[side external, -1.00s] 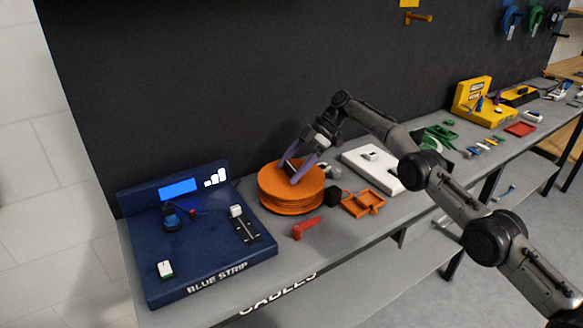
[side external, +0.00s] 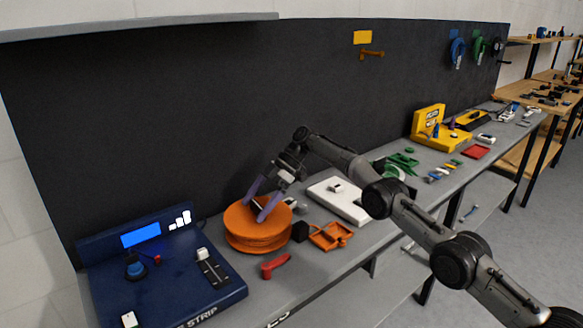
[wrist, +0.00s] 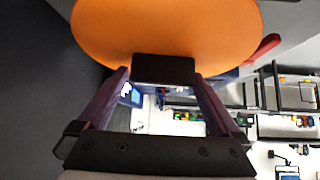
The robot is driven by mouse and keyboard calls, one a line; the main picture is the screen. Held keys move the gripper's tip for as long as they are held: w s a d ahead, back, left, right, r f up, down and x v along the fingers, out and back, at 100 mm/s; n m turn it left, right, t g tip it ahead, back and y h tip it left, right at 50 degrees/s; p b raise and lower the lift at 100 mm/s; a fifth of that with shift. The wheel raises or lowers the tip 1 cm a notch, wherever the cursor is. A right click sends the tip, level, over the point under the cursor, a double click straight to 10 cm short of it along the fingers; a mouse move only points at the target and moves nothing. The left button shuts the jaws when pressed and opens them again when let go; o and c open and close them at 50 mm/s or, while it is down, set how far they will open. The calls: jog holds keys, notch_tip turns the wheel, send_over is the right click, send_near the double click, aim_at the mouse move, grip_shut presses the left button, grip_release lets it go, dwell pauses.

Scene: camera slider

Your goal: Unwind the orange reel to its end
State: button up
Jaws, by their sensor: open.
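The orange reel (side external: 258,238) is a thick disc lying flat on the grey bench, with grooved turns around its side. My gripper (side external: 257,208) has two purple fingers tilted down over the reel's top, spread apart. In the wrist view the reel's smooth orange face (wrist: 165,25) fills the top. A black block (wrist: 163,69) stands at the reel's near edge there, between the fingertips of my gripper (wrist: 160,76). I cannot tell whether the fingers touch it. The cable's loose end is not clear in either view.
A blue console (side external: 165,275) stands left of the reel. A red handle-shaped piece (side external: 275,266) lies in front. A black cube (side external: 299,231), an orange tray (side external: 331,236) and a white panel (side external: 340,200) are close on the right. A dark wall (side external: 180,120) rises behind.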

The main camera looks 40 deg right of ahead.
jog(key=shift+w+r+m+t, duration=0.1)
jog(key=shift+m+t, duration=0.2)
jog(key=shift+m, duration=0.3)
jog(key=shift+s+m+t+h, duration=0.2)
jog(key=shift+m+t+h, duration=0.1)
jog(key=shift+m+t, duration=0.6)
jog(key=m+t+h, duration=0.1)
jog(key=m+t, duration=0.1)
jog(key=m, duration=0.1)
jog(key=shift+m+t+h, duration=0.3)
jog(key=shift+m, duration=0.1)
jog(key=m+t+h, duration=0.1)
jog(key=m+h, duration=0.1)
jog(key=m, duration=0.1)
jog(key=m+t+h, duration=0.1)
jog(key=m, duration=0.2)
jog(key=shift+f+t+h, duration=0.2)
jog(key=shift+t+h, duration=0.1)
jog(key=shift+h, duration=0.1)
jog(key=s+d+r, duration=0.1)
jog(key=s+r, duration=0.9)
jog(key=r, duration=0.2)
jog(key=s+d+r+n+t, duration=0.1)
jog(key=s+d+r, duration=0.1)
jog(key=s+r, duration=0.7)
jog(key=shift+s+r+t, duration=0.3)
jog(key=shift+s+r, duration=0.05)
jog(key=shift+r, duration=1.3)
